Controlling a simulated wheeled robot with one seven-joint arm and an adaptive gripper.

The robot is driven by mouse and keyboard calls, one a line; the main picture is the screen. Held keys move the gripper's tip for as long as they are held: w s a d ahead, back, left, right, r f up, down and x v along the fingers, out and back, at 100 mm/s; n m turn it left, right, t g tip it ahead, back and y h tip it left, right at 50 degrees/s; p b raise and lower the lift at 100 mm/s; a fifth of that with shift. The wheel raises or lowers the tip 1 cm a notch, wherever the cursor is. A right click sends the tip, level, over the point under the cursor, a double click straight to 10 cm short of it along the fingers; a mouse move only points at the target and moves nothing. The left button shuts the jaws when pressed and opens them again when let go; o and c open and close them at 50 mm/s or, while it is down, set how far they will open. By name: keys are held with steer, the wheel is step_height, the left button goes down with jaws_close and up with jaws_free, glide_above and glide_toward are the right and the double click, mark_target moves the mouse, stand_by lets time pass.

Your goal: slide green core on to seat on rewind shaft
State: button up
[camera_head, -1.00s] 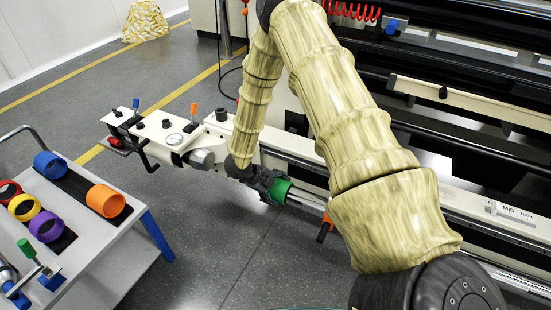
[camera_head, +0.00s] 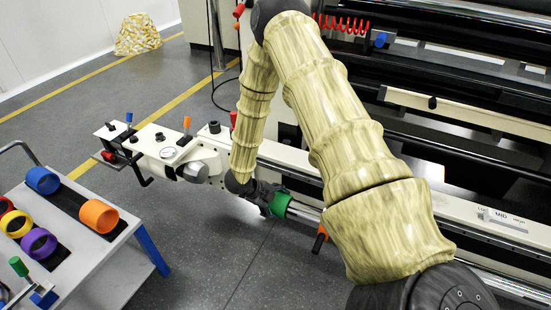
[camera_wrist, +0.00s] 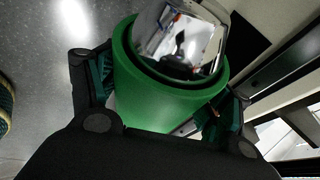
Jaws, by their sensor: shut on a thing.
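The green core (camera_head: 280,204) is a short, thick-walled tube near the free-hanging left part of the silver rewind shaft (camera_head: 305,212). My gripper (camera_head: 271,201) is shut on the core, with one dark finger on each side of it in the wrist view (camera_wrist: 160,100). In that view the green core (camera_wrist: 160,105) fills the middle, and a mirror-bright round end (camera_wrist: 182,40) shows inside its bore. The core appears to be around the shaft. Its far rim and the seat are hidden, so I cannot tell how deep it sits.
A cart (camera_head: 95,270) at left carries blue (camera_head: 43,180), orange (camera_head: 99,215), purple and yellow cores. An orange handle (camera_head: 320,241) hangs below the shaft. The cream machine rail runs behind the shaft. Open floor (camera_head: 215,265) lies between cart and machine.

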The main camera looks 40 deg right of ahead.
mark_target(309, 215)
steer(key=shift+s+d+p, duration=0.35)
steer(key=shift+s+d, duration=0.45)
steer(key=shift+s, duration=1.1)
steer(key=shift+s+d+p, duration=0.35)
steer(key=shift+s+d, duration=0.45)
steer(key=shift+s, duration=1.1)
steer(key=shift+s+d+p, duration=0.35)
steer(key=shift+s+d, duration=0.45)
steer(key=shift+s, duration=1.1)
stand_by(0.4)
steer(key=o, duration=1.1)
steer(key=shift+o, duration=0.2)
steer(key=v, duration=1.2)
